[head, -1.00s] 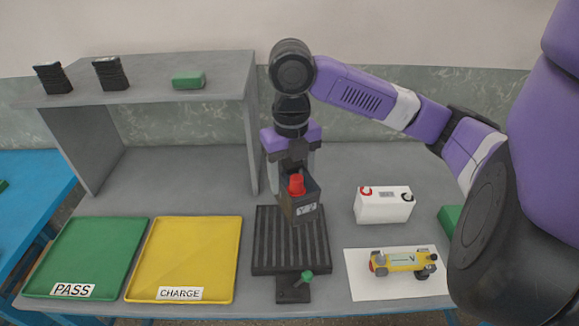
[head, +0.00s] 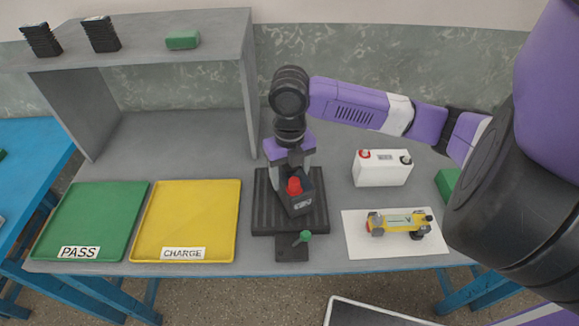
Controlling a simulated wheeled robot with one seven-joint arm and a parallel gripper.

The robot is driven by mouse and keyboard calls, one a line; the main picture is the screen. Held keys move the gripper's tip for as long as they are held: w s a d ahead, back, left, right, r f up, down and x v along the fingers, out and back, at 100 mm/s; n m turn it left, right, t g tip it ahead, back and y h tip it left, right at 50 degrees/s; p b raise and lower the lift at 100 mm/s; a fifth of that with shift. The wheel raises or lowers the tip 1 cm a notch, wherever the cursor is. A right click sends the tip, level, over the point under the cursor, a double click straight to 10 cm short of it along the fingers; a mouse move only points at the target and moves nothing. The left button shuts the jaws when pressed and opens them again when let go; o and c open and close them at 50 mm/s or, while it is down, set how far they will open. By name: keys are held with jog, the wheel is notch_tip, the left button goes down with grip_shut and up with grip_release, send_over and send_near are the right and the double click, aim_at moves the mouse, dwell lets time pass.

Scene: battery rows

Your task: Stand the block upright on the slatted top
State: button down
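The block (head: 301,203) is dark grey with a red knob on top and a small pale label on its front face. My gripper (head: 292,168) comes down from above with its fingers on the block and appears shut on it. The block is turned at an angle to the slats and looks roughly upright. The slatted top (head: 264,205) is a dark ribbed plate directly under the block. The block's base is at or just above the slats; I cannot tell if it touches. The rear of the block is hidden by my gripper.
A white battery (head: 382,168) and a yellow toy car (head: 400,224) on a white sheet (head: 362,245) stand right. Yellow CHARGE tray (head: 232,215) and green PASS tray (head: 60,215) are left, empty. A shelf (head: 215,45) stands behind.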

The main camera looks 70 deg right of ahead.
jog(key=shift+f, duration=0.4)
jog(key=shift+f, duration=0.2)
jog(key=shift+c, duration=2.1)
grip_release()
